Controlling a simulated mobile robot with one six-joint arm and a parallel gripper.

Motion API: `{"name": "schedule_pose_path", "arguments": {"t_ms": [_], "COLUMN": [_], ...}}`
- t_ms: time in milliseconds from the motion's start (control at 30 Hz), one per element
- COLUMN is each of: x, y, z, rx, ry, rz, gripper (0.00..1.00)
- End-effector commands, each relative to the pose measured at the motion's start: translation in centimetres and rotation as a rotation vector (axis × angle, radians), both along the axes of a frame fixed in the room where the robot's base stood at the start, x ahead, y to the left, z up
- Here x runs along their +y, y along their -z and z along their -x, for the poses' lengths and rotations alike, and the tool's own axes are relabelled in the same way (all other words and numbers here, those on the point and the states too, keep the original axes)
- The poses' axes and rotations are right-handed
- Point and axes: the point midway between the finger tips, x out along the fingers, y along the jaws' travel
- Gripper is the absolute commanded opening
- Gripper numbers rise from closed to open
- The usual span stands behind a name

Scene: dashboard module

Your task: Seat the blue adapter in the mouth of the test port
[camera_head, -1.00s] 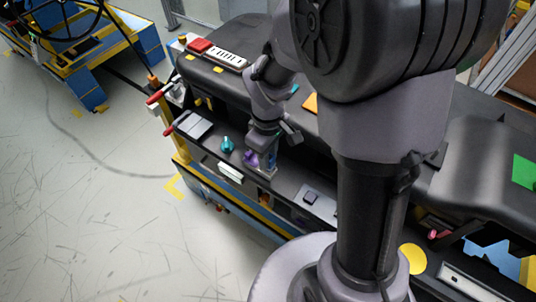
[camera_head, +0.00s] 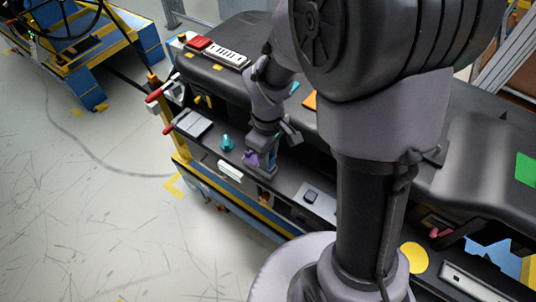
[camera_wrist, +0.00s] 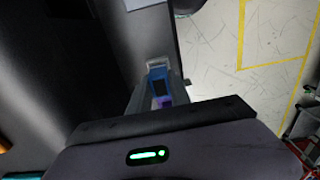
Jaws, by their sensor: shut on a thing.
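My gripper (camera_head: 262,168) is low over the dashboard's front ledge, pointing down. In the wrist view, a blue piece with a dark middle (camera_wrist: 157,84) sits between the fingers; I take it as the blue adapter. The gripper is shut on it. A purple part (camera_head: 251,158) shows right beside the fingers, and purple also shows by the blue piece in the wrist view (camera_wrist: 165,101). I cannot tell whether the purple part touches the adapter. I cannot make out the mouth of the test port, nor whether the adapter is in it.
A teal knob-like piece (camera_head: 227,143) stands on the ledge left of my gripper. A grey flat box (camera_head: 194,122) lies further left. A white block (camera_head: 230,171) is at the front edge. A small dark square piece (camera_head: 311,196) lies to the right, with bare ledge between.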

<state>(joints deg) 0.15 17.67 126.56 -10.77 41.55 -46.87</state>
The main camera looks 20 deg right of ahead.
Motion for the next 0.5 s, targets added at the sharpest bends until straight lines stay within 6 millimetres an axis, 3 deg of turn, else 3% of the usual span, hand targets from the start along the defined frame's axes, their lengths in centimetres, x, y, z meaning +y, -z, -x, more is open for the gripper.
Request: {"name": "schedule_pose_path", "arguments": {"t_ms": [500], "x": [0.0], "y": [1.4], "z": [0.0], "rx": [0.000], "ry": [0.000], "rz": [0.000], "gripper": [0.00]}}
